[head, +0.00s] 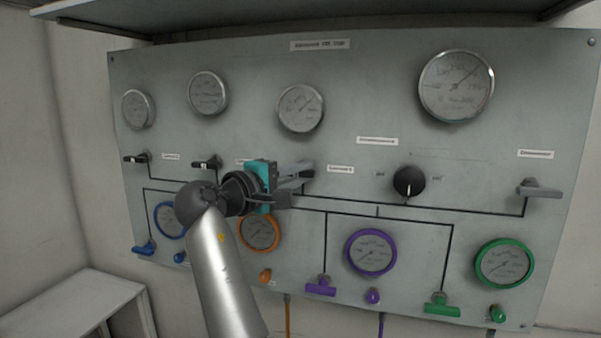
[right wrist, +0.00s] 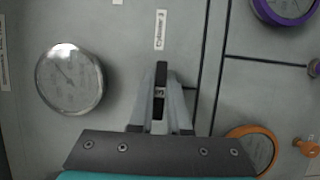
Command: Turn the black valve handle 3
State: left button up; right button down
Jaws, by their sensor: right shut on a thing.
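The black valve handle 3 (right wrist: 161,76) shows in the right wrist view as a dark bar between my right fingers, its long axis pointing toward a small white label. In the head view it is mostly hidden by my right gripper (head: 304,173), which reaches the panel from the left. The right gripper (right wrist: 160,112) is shut on the handle, with a finger on each side of it. My left gripper is not in view.
The grey panel (head: 365,105) carries several gauges. Two other black handles (head: 137,158) (head: 206,164) sit left of my gripper. A round black knob (head: 409,181) and a grey lever (head: 540,190) are to the right. An orange-rimmed gauge (head: 259,233) lies just below my gripper.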

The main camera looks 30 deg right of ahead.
dwell(0.4)
jog(key=c, duration=0.9)
grip_release()
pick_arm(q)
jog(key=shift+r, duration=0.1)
